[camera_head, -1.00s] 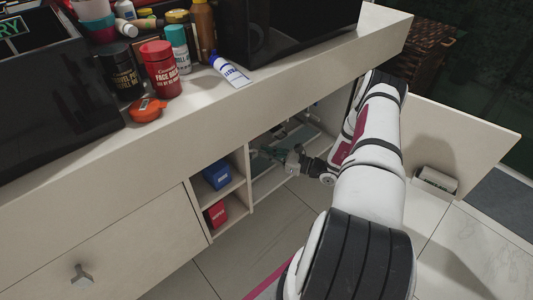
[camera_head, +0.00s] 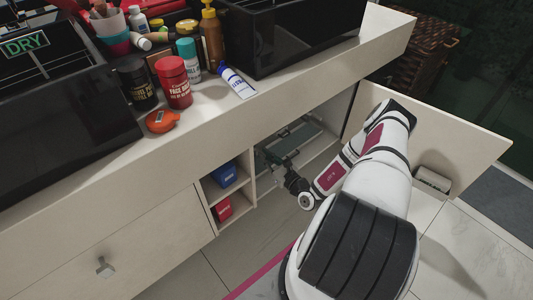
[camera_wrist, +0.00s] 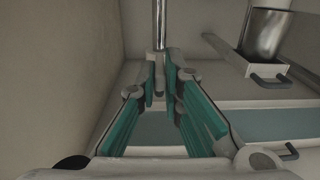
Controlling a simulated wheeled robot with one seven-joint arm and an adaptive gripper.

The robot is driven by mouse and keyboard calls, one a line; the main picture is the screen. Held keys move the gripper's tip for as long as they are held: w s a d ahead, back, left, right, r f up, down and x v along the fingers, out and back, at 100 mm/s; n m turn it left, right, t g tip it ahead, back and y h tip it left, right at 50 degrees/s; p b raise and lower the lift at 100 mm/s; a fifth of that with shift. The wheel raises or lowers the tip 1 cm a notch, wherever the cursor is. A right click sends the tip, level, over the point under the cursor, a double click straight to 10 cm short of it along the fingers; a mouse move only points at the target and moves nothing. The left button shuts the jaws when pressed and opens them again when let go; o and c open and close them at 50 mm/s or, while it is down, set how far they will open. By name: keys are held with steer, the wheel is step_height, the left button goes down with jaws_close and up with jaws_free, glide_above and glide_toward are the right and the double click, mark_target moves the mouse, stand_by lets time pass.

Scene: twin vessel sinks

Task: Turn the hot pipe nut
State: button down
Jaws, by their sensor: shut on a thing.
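In the wrist view, a thin chrome pipe (camera_wrist: 159,22) runs down from the top to my gripper's fingertips (camera_wrist: 160,72). The green-padded fingers are closed in around the pipe's lower end. The nut itself is mostly hidden between the fingertips, and no hot or cold marking shows. In the head view, my gripper (camera_head: 274,158) is inside the open cabinet under the counter, and the pipe and nut cannot be made out there.
The open cabinet door (camera_head: 440,125) stands to the right of my arm. A cubby (camera_head: 207,205) with a blue box (camera_head: 221,174) and a red box (camera_head: 222,209) is left of the opening. In the wrist view, a metal cylinder (camera_wrist: 268,32) and handled drawers are at right; a wall is close at left.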

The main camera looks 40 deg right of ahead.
steer(key=c, duration=1.7)
jaws_free()
steer(key=shift+a, duration=0.1)
steer(key=shift+s, duration=0.15)
steer(key=s, duration=1.1)
steer(key=shift+s, duration=0.35)
steer(key=shift+s, duration=0.15)
